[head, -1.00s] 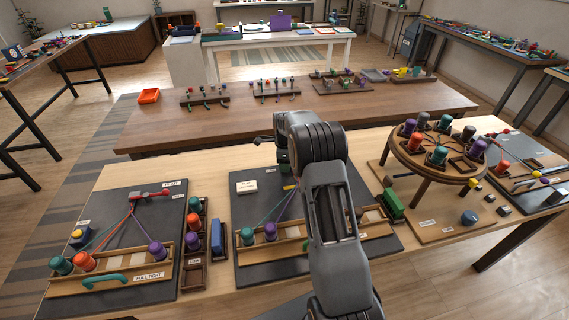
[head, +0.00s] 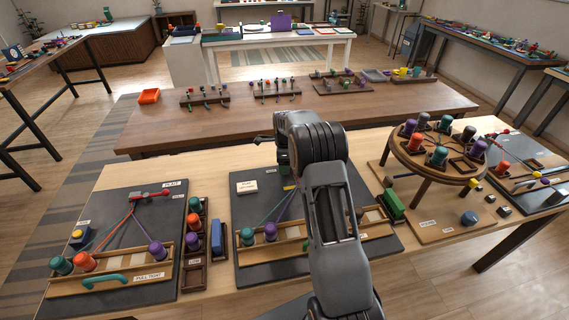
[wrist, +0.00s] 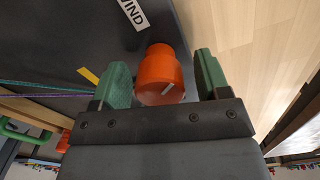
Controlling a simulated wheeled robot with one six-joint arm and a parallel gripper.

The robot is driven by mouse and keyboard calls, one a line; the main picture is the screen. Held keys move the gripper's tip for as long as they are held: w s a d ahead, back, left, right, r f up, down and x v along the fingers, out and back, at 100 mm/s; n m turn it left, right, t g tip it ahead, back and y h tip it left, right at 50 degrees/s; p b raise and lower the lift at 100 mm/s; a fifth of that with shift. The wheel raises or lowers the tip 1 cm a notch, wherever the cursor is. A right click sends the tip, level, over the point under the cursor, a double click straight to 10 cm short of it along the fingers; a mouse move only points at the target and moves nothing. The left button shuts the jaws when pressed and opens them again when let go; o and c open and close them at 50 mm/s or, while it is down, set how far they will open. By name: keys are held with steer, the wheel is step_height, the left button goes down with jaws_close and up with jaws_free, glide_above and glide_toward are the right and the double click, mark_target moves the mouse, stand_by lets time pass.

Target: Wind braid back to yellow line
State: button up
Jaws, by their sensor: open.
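An orange cylinder (wrist: 163,75) with a short grey bar on its near face sits between my gripper's (wrist: 162,84) two green fingers in the wrist view. The fingers are apart, with a visible gap on the right; on the left the gap is small. A yellow mark (wrist: 89,76) lies on the dark board (wrist: 60,45), left of my gripper; it also shows in the head view (head: 289,187). Purple and teal cords (wrist: 45,90) run in from the left towards the left finger. In the head view my arm hides much of the middle board, and my fingertips cannot be made out.
A label ending in "IND" (wrist: 132,12) lies beyond the orange cylinder. Teal (head: 247,236) and purple (head: 270,232) spools stand in a wooden rack on the middle board. A green block (head: 391,205) is right of that board. A round spool stand (head: 412,157) rises further right.

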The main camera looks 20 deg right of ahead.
step_height(320, 180, up, 14)
steer(key=shift+f, duration=0.2)
stand_by(0.7)
steer(key=f+n, duration=0.1)
steer(key=n, duration=0.1)
steer(key=s+f+n, duration=0.1)
steer(key=n, duration=0.1)
steer(key=f+n, duration=0.1)
steer(key=n, duration=0.1)
steer(key=shift+s+a+f, duration=0.2)
steer(key=shift+s+f, duration=0.05)
steer(key=shift+f, duration=0.1)
steer(key=s+a+r+n+t, duration=0.1)
steer(key=s+a+n, duration=0.3)
steer(key=s, duration=0.5)
steer(key=s+a+r+n+t+p, duration=0.1)
steer(key=s+a+r+n, duration=0.2)
steer(key=s+n, duration=0.4)
steer(key=s+a+r+n+t+p, duration=0.1)
steer(key=s+a+r+n, duration=0.2)
steer(key=s, duration=0.9)
steer(key=a+n, duration=0.2)
steer(key=n, duration=0.1)
steer(key=shift+s+t, duration=0.3)
